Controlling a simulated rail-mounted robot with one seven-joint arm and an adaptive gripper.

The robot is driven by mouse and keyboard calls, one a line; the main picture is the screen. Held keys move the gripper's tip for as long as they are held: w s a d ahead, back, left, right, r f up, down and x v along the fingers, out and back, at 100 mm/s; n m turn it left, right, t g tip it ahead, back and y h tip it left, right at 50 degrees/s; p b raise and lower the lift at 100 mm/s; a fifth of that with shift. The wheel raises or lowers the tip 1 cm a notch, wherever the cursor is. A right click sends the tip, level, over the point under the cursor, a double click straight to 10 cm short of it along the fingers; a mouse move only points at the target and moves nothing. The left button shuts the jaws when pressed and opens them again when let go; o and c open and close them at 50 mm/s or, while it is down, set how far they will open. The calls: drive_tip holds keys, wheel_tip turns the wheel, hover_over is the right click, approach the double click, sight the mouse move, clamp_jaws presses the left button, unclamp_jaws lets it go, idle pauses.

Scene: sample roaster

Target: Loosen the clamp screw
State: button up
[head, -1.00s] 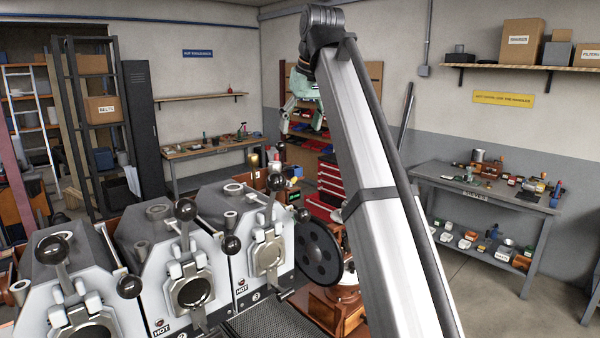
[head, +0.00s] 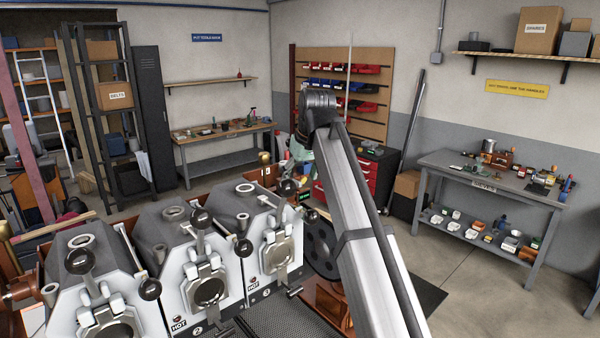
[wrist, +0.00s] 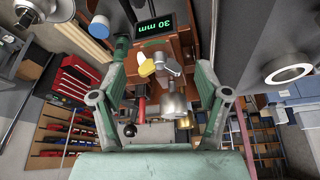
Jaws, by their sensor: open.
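My gripper (wrist: 164,66) shows in the wrist view as two green fingers, spread wide with nothing held between them. Between and beyond them is a brown-red device with a lit "30 mm" display (wrist: 161,25). A small knob with a yellow wing (wrist: 146,66) and a grey wing (wrist: 169,63) sits in the gap, above a silver cylinder (wrist: 174,106). I cannot tell for sure which part is the clamp screw. No contact with the fingers is visible. In the head view my arm hides most of the gripper and the device.
The roaster's several grey drums, marked HOT (head: 179,323), stand at the lower left with black ball levers (head: 201,218). A dark round plate (head: 322,250) is beside my arm. A workbench (head: 525,191) stands at the right, with open floor (head: 470,280) before it.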

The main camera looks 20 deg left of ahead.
drive_tip(key=shift+f, duration=0.15)
drive_tip(key=c, duration=1.2)
drive_tip(key=shift+o, duration=0.2)
drive_tip(key=shift+n, duration=0.3)
